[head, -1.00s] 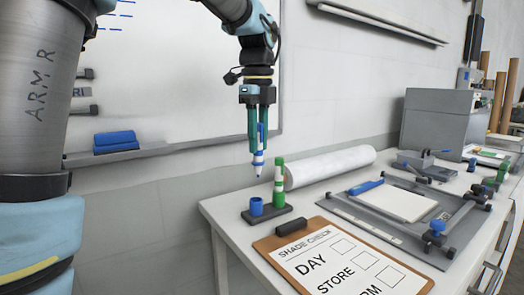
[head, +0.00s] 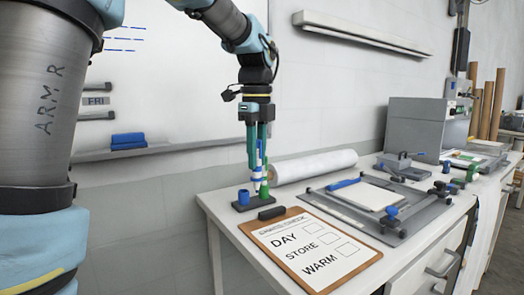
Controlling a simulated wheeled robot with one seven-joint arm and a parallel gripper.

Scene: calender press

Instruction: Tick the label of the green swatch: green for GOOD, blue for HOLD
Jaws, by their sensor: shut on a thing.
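My gripper (head: 257,148) is shut on a blue-and-white marker (head: 257,170), held upright with its tip down. The marker overlaps the green marker (head: 264,191) in the picture, so I cannot tell how far apart they are. The green marker stands in a dark holder (head: 254,205) on the table. The blue socket (head: 243,197) beside it looks empty. A clipboard sheet (head: 312,245) reads DAY, STORE and WARM, each with an empty box; its heading is partly covered by the clip. I cannot identify a green swatch or a GOOD or HOLD label.
A white roll (head: 314,166) lies along the wall behind the holder. A grey frame (head: 347,211) with a white sheet (head: 368,195) and blue knobs sits to the right. A grey box machine (head: 418,127) stands farther back. A whiteboard (head: 170,70) is at left.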

